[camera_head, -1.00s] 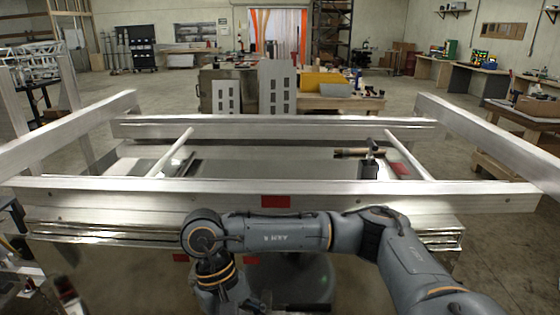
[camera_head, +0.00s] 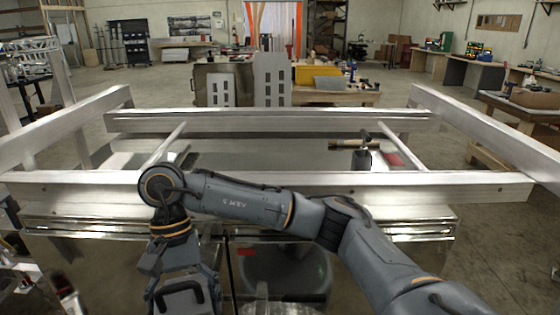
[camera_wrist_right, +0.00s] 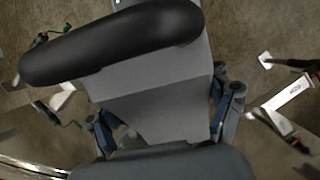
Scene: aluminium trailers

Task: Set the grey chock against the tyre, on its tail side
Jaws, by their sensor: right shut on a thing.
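The grey chock (camera_wrist_right: 155,110) fills the middle of the right wrist view, with a thick black handle (camera_wrist_right: 115,45) across it. My right gripper (camera_wrist_right: 163,118) is shut on it, with blue-grey finger parts at both sides. In the head view my right forearm reaches left across the trailer's near rail and bends down at the wrist, lower left of centre. A dark rounded shape that looks like the tyre (camera_head: 287,265) shows below the near rail, right of my wrist and partly hidden. Contact between chock and tyre cannot be seen. My left gripper is out of view.
The aluminium trailer frame (camera_head: 440,186) spans the view, with side rails (camera_head: 480,130) running along both sides. A dark upright fitting with a brass-coloured bar (camera_head: 350,146) stands on it at right. Bare floor shows in the right wrist view, with dark tools and a white label at its right edge.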

